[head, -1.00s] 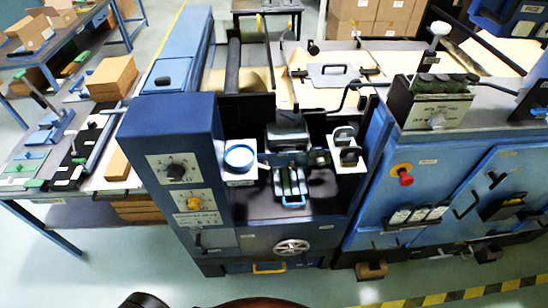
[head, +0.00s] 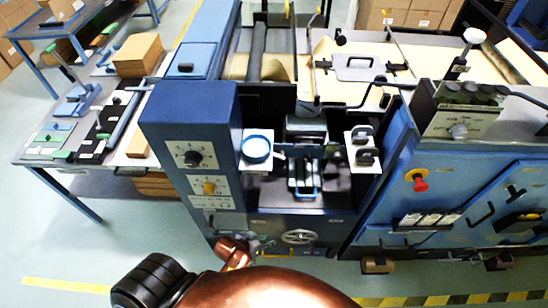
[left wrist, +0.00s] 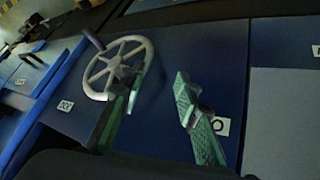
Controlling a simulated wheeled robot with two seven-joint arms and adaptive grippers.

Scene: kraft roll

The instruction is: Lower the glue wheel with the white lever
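A lever with a white knob (head: 474,36) stands upright on the right-hand part of the blue machine, behind a small panel. I cannot make out the glue wheel for certain; the dark front recess holds a grey roller block (head: 306,128). My left gripper (head: 260,245) is low at the machine's front, just left of the spoked handwheel (head: 299,237), far from the white knob. In the left wrist view its green fingers (left wrist: 160,82) are apart with nothing between them; one overlaps the handwheel's (left wrist: 117,67) rim. I cannot tell whether they touch. My right gripper is out of view.
A red stop button (head: 420,184) is on the right front. A blue-rimmed round cup (head: 257,148) and a white bracket with black clips (head: 363,150) flank the recess. A side table (head: 60,145) stands left. The floor at the front left is clear.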

